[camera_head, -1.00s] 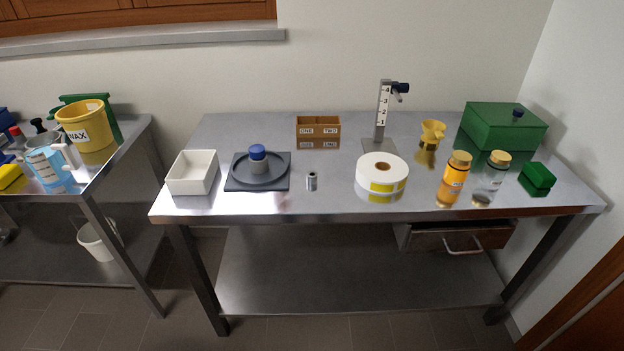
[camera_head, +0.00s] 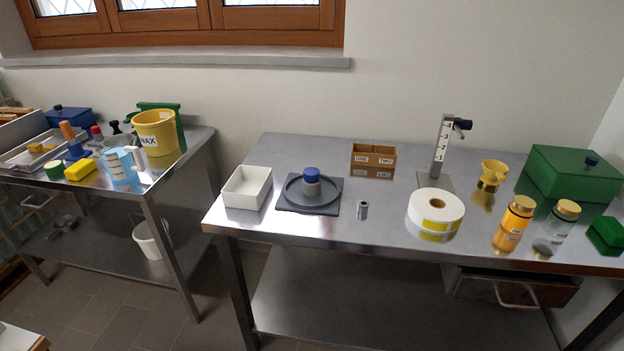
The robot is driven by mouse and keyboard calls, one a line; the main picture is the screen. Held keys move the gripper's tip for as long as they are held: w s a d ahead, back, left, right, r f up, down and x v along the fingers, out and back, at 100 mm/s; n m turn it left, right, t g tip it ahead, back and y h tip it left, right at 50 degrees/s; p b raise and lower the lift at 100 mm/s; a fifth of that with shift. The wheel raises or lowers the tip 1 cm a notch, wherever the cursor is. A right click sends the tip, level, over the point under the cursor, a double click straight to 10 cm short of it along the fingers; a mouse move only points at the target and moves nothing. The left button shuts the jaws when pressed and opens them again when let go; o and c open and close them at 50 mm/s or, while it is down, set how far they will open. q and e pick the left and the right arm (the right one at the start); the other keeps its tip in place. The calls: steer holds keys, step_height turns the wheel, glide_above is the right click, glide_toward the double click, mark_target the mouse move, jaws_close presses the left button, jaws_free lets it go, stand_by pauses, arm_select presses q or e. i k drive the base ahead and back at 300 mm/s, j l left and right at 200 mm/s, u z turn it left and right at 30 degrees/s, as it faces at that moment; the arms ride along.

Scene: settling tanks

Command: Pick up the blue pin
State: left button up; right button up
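I cannot tell for certain which thing is the blue pin. A blue-capped grey piece (camera_head: 312,183) stands upright on a dark round-recessed plate (camera_head: 291,206) on the right-hand steel table. On the left-hand table a small blue piece (camera_head: 75,151) stands under an orange handle (camera_head: 67,131). Neither of my grippers shows in the head view.
The right steel table (camera_head: 300,228) also holds a white box (camera_head: 247,188), a wooden ONE/TWO box (camera_head: 373,161), a label roll (camera_head: 436,208) and bottles (camera_head: 514,224). The left table (camera_head: 190,165) is crowded, with a yellow WAX bucket (camera_head: 158,133). A floor gap separates the tables.

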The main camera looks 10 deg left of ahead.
mark_target(311, 174)
steer(key=i+j+z, duration=0.4)
steer(key=j+z, duration=0.15)
steer(key=j, duration=0.15)
steer(key=i+j+z, duration=0.15)
steer(key=j+z, duration=0.15)
